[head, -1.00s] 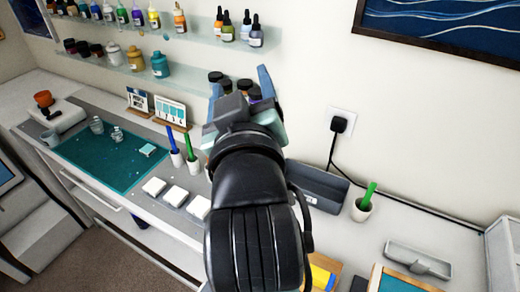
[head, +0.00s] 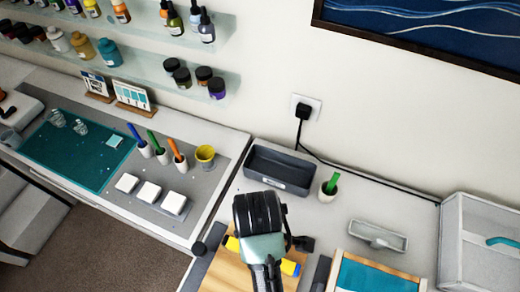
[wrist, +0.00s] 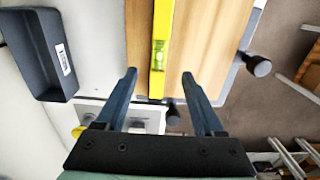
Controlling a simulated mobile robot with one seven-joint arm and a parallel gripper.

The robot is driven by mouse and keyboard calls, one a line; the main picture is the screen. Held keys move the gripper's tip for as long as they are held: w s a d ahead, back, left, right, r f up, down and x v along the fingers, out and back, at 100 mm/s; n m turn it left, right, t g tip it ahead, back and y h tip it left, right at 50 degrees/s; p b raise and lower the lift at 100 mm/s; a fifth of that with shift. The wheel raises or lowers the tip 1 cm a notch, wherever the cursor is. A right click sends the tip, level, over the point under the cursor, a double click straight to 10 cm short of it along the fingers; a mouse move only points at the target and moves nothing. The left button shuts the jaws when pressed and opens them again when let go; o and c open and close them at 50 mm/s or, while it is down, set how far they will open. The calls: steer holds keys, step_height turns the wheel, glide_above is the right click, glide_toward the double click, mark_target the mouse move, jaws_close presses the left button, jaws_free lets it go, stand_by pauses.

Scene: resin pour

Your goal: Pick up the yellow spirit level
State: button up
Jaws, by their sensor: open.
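The yellow spirit level (head: 290,267) lies on a light wooden board (head: 222,275) at the bottom of the head view. My gripper (wrist: 159,80) is open and empty. Its two dark blue fingers are on either side of the level's line in that view. The height of the fingertips above the level is hard to tell.
A blue-topped framed panel (head: 375,277), a grey tray (head: 378,235) and a clear-sided box (head: 485,245) are to the right.

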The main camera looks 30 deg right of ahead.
step_height(320, 180, down, 3)
steer(key=shift+d+r+p, duration=0.15)
steer(key=shift+p, duration=0.2)
steer(key=shift+f+p, duration=0.3)
steer(key=shift+f, duration=0.5)
steer(key=shift+s+f+p, duration=0.1)
steer(key=shift+f+p, duration=0.4)
steer(key=shift+f, duration=1.7)
jaws_close()
